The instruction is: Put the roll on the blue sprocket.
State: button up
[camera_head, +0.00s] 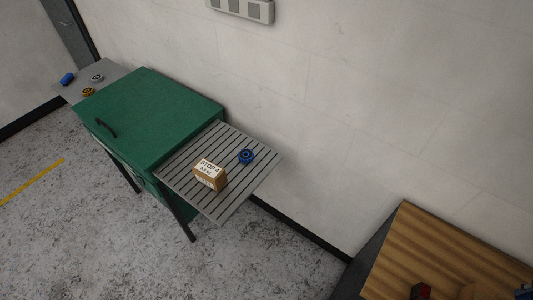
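A blue sprocket (246,157) lies flat on the grey slatted side shelf of the green cabinet. A small blue cylinder (67,79), which may be the roll, lies on the grey shelf at the cabinet's far left end. It is apart from the blue sprocket, on the other side of the cabinet. It is too small to tell for sure what it is. My gripper is not in view.
A cardboard box marked "STOP 4" (210,175) stands on the slatted shelf (225,210), left of the sprocket. A yellow sprocket (87,92) and a grey one (97,78) lie near the cylinder. The green cabinet (160,115) has a clear top. A wooden bench (430,245) stands lower right.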

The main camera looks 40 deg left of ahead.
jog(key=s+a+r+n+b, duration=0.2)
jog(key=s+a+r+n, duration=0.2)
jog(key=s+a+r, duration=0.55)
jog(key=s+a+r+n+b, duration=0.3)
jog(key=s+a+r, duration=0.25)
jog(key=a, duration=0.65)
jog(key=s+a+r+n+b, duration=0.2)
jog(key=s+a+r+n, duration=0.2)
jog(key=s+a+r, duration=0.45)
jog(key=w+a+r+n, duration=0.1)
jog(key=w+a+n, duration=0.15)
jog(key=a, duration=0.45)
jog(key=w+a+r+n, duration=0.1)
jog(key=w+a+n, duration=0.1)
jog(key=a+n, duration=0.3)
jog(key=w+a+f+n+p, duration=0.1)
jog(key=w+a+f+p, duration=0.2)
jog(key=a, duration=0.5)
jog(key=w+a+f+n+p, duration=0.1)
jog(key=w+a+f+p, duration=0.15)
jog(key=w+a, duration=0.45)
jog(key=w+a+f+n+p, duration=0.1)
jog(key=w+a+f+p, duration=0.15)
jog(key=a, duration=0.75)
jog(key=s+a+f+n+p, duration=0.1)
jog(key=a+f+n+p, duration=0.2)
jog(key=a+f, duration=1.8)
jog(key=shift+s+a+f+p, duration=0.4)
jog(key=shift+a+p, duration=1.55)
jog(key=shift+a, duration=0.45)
